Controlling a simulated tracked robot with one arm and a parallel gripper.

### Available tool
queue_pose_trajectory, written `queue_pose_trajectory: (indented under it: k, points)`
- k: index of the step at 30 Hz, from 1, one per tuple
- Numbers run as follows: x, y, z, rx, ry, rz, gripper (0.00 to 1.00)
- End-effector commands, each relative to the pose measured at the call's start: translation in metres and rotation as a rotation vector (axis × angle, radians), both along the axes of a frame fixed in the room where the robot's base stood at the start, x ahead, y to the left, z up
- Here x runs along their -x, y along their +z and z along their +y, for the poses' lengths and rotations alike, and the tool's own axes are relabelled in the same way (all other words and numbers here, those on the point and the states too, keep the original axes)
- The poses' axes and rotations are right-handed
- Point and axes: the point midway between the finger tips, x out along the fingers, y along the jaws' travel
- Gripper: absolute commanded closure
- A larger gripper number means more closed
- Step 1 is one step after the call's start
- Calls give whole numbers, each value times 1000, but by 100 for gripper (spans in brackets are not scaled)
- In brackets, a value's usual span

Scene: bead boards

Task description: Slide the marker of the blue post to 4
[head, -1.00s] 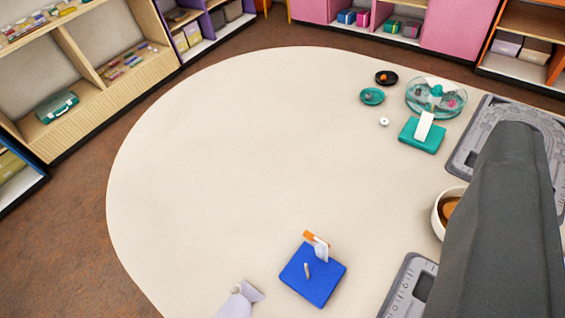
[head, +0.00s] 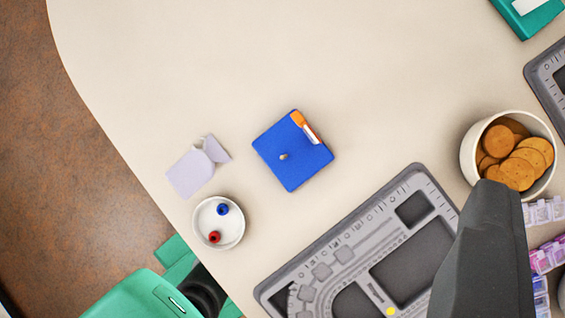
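The blue post's square base (head: 290,165) lies on the pale table, near the middle of the head view. A thin light peg (head: 283,156) stands on it, seen nearly from above. At its upper right corner is a white upright strip (head: 311,134) with an orange marker (head: 298,118) at its top end. Any numbers on the strip are too small to read. A dark grey part of my gripper (head: 485,250) shows at the lower right, well away from the blue post. Its fingertips cannot be made out, nor whether it holds anything.
A grey bead board (head: 330,247) lies just below the blue post. A white dish (head: 233,238) with a red and a blue bead and a lilac folded piece (head: 186,174) are to the left.

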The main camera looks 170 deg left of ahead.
Motion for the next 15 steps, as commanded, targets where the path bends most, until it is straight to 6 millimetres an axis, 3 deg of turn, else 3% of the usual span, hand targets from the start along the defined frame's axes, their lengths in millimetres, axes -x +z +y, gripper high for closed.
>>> queue_pose_trajectory:
  k: [7,15]
  points:
    - [-19,-64,44,192,303,303,63]
    - [-8,-127,87,307,651,568,63]
